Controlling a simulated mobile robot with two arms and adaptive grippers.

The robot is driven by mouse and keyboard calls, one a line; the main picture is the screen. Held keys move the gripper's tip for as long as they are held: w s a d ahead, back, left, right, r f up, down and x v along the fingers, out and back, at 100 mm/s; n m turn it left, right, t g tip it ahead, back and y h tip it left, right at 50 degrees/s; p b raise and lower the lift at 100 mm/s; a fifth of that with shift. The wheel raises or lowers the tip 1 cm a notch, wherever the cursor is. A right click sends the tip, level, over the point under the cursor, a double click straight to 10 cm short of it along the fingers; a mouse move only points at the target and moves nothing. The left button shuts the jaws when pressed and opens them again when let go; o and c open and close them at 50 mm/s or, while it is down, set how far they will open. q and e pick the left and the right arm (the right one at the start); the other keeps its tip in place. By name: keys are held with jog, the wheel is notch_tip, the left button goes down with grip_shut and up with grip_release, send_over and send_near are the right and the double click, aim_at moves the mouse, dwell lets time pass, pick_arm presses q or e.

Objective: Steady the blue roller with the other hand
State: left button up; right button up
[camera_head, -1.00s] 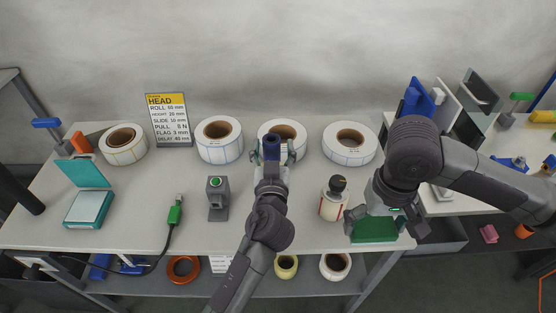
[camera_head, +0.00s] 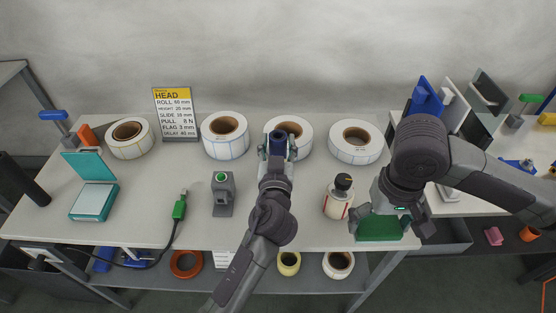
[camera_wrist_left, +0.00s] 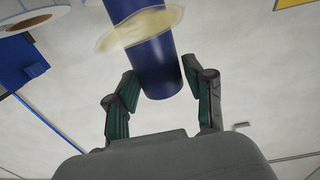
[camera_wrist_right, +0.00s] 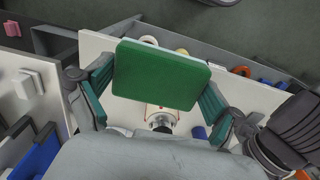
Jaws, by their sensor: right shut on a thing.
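The blue roller (camera_head: 278,145) stands in front of a white label roll (camera_head: 303,127) on the bench. In the left wrist view the blue roller (camera_wrist_left: 157,65) is a dark blue cylinder with a pale yellowish disc around it. Its near end reaches between the fingertips of my left gripper (camera_wrist_left: 160,88), with gaps visible at both sides. My left gripper (camera_head: 277,149) is open around it in the head view. My right gripper (camera_head: 384,222) is shut on a green block (camera_head: 378,229) at the bench's front right; the block (camera_wrist_right: 160,75) fills the space between its fingers.
A white bottle with a dark cap (camera_head: 338,200) stands left of the green block. More label rolls (camera_head: 225,135) line the back.

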pick_arm(q)
jog(key=shift+o, duration=1.2)
